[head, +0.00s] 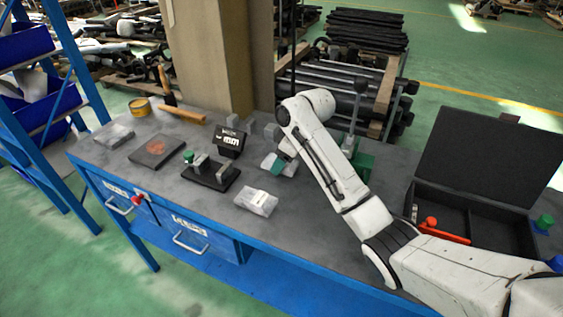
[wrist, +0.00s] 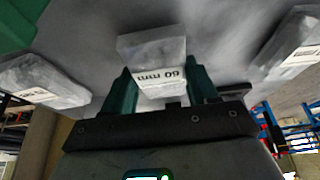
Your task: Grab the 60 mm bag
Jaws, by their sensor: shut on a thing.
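The 60 mm bag (wrist: 152,50) is a clear, greyish packet with a white label reading "60 mm", upside down in the wrist view. My gripper (wrist: 161,86) has a green finger on each side of it and is shut on it. In the head view my gripper (head: 279,165) is low over the bench, right of the small black stand, and its arm partly hides the bag (head: 268,161). I cannot tell whether the bag is clear of the bench top. Similar bags lie to the left (wrist: 45,82) and right (wrist: 292,42) in the wrist view.
On the grey bench (head: 218,222) lie another bag (head: 256,201) near the front edge and one at far left (head: 114,135). A black stand with a display (head: 231,140) is left of my gripper. An open black case (head: 481,207) stands at right.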

